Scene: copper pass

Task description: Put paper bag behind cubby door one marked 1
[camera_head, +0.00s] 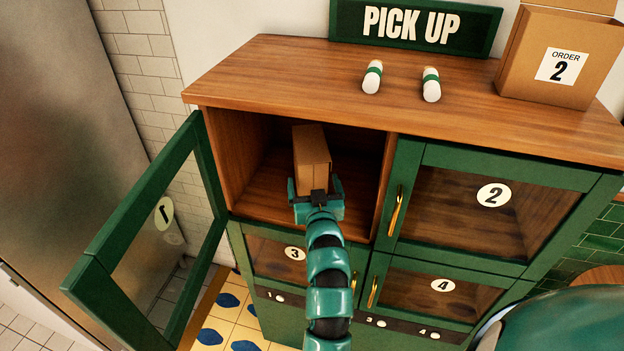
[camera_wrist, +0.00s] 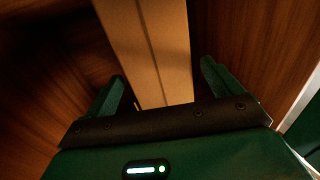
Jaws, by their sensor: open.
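A brown paper bag (camera_head: 311,152) stands upright inside the open upper-left cubby (camera_head: 255,145). The cubby door (camera_head: 160,240), marked 1, is swung wide open to the left. My gripper (camera_head: 318,190) is at the mouth of the cubby, right in front of the bag. In the wrist view the two green fingers of my gripper (camera_wrist: 163,85) are spread apart, one on each side of the bag (camera_wrist: 150,50), with gaps visible between them and the bag. The bag's base is hidden behind my gripper in the head view.
Closed cubby doors marked 2 (camera_head: 492,196), 3 (camera_head: 294,253) and 4 (camera_head: 442,287) fill the rest of the cabinet. On the wooden top (camera_head: 270,75) are two white-and-green capsule-shaped items (camera_head: 372,77), a PICK UP sign (camera_head: 412,27) and an ORDER 2 bag (camera_head: 560,60).

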